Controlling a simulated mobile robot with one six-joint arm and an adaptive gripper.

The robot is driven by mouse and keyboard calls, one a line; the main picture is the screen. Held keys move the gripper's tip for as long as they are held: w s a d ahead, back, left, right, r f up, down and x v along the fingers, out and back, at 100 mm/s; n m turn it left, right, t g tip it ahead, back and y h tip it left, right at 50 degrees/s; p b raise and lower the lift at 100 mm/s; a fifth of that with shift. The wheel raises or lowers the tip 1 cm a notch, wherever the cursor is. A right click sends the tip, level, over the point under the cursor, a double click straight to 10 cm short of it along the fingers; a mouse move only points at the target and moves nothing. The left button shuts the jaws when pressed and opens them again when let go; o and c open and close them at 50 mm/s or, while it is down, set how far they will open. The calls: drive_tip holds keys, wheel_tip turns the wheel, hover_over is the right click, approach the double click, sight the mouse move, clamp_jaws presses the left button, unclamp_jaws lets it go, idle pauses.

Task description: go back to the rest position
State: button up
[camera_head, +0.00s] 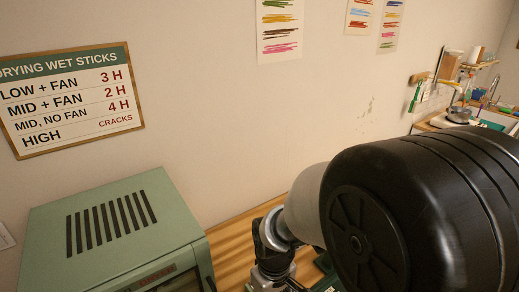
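My own arm fills the lower right of the head view, with a large black rounded joint close to the camera. A pale link runs left from it to smaller metal and dark wrist parts, which are cut off by the bottom edge. I cannot make out the gripper's fingers, and no held object shows.
A green drying oven (115,225) with a slotted top stands at the lower left on a wooden table (232,245). A sign on drying times (72,100) and colour swatch sheets (280,30) hang on the wall. A cluttered counter (460,118) is at the far right.

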drive_tip(key=s+d+r+m+t+b, duration=0.1)
drive_tip(key=s+d+r+m+t, duration=0.1)
drive_tip(key=s+d+r, duration=0.3)
drive_tip(key=s+d+r+m+t+b, duration=0.1)
drive_tip(key=s+d+r+m, duration=0.3)
drive_tip(key=s+r, duration=0.4)
wheel_tip(320, 180, up, 3)
drive_tip(key=shift+s+d+r+m+t, duration=0.1)
drive_tip(key=shift+s+d+m+t, duration=0.2)
drive_tip(key=shift+d+t, duration=0.5)
drive_tip(key=shift+w, duration=0.2)
idle(0.6)
